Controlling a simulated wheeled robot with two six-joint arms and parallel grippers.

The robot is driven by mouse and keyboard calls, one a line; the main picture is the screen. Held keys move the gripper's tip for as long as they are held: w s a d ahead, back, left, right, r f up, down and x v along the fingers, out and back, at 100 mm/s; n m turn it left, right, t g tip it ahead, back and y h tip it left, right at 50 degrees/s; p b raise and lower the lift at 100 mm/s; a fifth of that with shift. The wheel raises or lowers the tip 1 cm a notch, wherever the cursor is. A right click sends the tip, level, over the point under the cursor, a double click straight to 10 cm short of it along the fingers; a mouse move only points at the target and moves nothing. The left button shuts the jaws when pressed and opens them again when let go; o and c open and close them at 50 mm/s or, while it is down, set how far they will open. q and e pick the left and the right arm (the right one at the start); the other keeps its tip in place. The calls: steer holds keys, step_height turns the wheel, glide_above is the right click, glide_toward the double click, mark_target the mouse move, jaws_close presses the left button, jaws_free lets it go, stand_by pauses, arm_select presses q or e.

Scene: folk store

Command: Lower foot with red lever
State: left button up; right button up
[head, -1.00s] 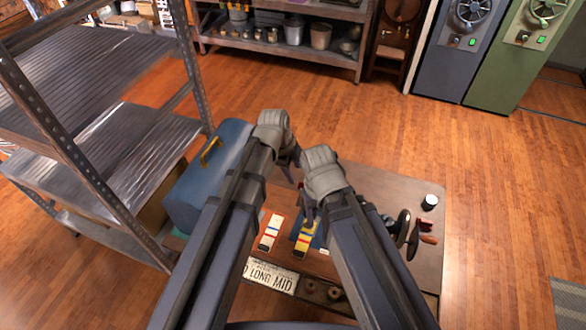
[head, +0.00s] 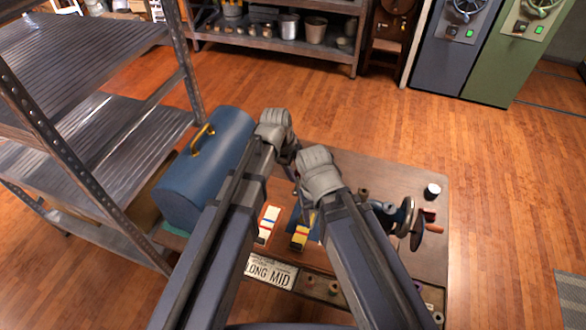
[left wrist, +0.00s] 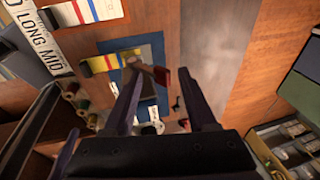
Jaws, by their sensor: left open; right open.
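A red lever (left wrist: 161,76) shows in the left wrist view, next to a brownish rounded part, above a blue mat (left wrist: 153,52). My left gripper (left wrist: 161,86) is open, with its two fingers either side of the lever in that view; I cannot tell whether they touch it. In the head view my left gripper (head: 291,168) is over the table's back part. My right gripper (head: 307,208) is open beside it, over the mat. The lever and foot are hidden in the head view. My right arm covers much of the machine, whose dark handwheel (head: 405,216) shows at right.
The wooden table (head: 432,260) also holds a blue toolbox (head: 210,165), striped cards (head: 268,224), a licence plate (head: 270,272), a spool tray (head: 315,287) and a small dark-and-white cup (head: 432,191). A metal shelf (head: 110,145) stands close at left. Open floor lies behind.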

arm_select(q)
steer(key=shift+w+d+f, duration=0.1)
steer(key=shift+f, duration=0.4)
arm_select(e)
steer(key=shift+f, duration=0.5)
arm_select(q)
steer(key=shift+f+b, duration=0.15)
steer(key=shift+b, duration=0.25)
arm_select(e)
steer(key=shift+f, duration=0.15)
